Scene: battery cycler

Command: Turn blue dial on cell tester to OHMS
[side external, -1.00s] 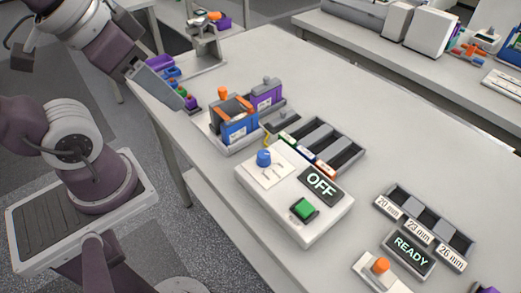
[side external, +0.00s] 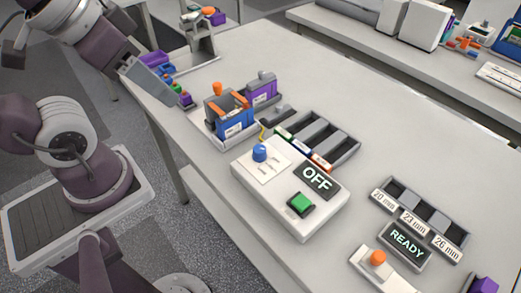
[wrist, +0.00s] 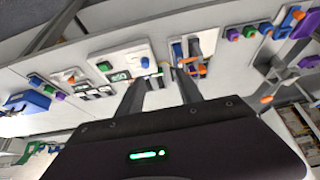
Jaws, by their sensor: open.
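The cell tester (side external: 285,205) is a white box on the bench, with a display reading OFF (side external: 317,181) and a green button (side external: 301,204). Its blue dial (side external: 259,153) stands upright on a white label plate; the small label print is unreadable. In the wrist view the tester (wrist: 105,55) appears upside down at upper centre-left, with the blue dial (wrist: 145,62) near its right edge. My gripper (wrist: 158,76) is open and empty, its two dark fingers reaching toward the bench. In the side view my arm is at upper left, well away from the dial.
A holder with blue battery packs (side external: 231,114) and a purple pack (side external: 262,88) stands left of and behind the tester. A slotted grey tray (side external: 318,137) lies behind it. A READY display (side external: 407,240) and an orange knob (side external: 378,258) are at right.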

